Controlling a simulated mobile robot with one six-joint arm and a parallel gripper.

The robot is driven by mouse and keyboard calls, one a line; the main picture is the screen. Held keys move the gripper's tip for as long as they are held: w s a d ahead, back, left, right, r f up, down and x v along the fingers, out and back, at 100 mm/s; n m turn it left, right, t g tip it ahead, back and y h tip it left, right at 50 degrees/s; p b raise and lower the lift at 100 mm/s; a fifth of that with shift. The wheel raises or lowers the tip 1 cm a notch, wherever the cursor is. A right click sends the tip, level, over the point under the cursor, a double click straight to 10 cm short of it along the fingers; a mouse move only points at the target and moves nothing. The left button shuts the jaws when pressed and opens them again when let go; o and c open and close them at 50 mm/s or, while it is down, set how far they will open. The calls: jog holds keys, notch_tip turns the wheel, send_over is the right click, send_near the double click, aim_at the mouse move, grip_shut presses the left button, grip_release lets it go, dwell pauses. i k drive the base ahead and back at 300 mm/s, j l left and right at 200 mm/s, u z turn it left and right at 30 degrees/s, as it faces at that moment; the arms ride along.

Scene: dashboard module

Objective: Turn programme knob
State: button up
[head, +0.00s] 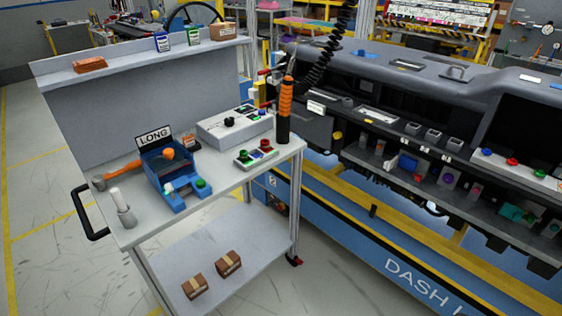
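A pale grey control box (222,132) sits on the top of the trolley, toward its back right. A black knob (230,121) stands on the left part of its sloped top; I take it to be the programme knob. Which way the knob points is too small to tell. Small green and dark details (247,110) show on the right part of the box. My gripper is not in view.
The trolley top (226,178) also holds a blue fixture (165,178) with a LONG sign (154,136), an orange-handled hammer (122,174), a button panel (255,155) and an upright orange-and-black tool (285,105) close to the box's right. The dashboard (400,95) stands at right.

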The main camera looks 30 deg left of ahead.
aim_at(229, 121)
jog(key=u, duration=1.8)
